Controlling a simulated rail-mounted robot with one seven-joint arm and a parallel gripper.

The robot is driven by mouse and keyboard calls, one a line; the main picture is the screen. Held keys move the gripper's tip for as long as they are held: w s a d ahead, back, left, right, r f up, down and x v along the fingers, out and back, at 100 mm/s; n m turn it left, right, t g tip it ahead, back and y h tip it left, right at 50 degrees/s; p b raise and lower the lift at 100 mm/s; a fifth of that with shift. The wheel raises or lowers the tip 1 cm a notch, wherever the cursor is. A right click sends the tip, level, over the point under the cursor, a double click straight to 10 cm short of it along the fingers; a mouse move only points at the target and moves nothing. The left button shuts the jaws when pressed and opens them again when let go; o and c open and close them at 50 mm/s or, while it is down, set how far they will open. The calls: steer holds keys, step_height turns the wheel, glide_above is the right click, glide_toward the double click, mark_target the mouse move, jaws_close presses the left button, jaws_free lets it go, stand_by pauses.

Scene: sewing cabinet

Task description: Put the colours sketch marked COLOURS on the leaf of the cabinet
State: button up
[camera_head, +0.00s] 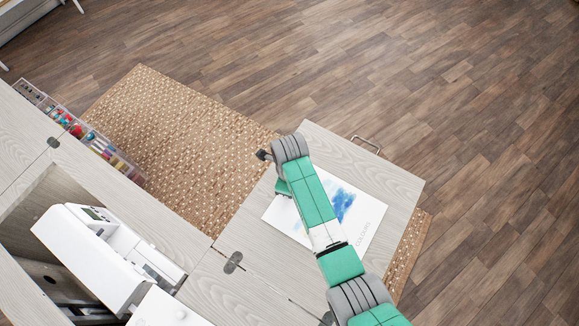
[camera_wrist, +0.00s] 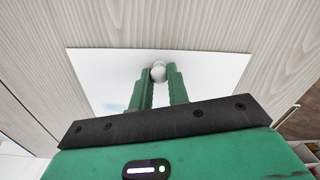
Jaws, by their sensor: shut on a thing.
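The colours sketch (camera_head: 369,218) is a white sheet with a blue watercolour patch and the word COLOURS near its lower edge. In the head view it is over the pale wood leaf (camera_head: 398,184) of the cabinet, and my arm covers part of it. In the wrist view the sketch (camera_wrist: 215,66) lies across the view under my gripper (camera_wrist: 159,76). The fingers are shut on a small round pale knob (camera_wrist: 158,72) at the sketch. I cannot tell whether the sheet touches the leaf. The fingertips are hidden in the head view.
A white sewing machine (camera_head: 85,255) sits in the cabinet opening at lower left. A clear organiser with colourful spools (camera_head: 85,135) stands at the left edge. A woven rug (camera_head: 185,135) lies on the wood floor. A metal handle (camera_head: 367,143) is at the leaf's far edge.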

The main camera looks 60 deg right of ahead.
steer(key=o, duration=0.8)
steer(key=shift+o, duration=0.2)
steer(key=shift+r, duration=0.1)
step_height(320, 180, up, 12)
steer(key=p, duration=0.3)
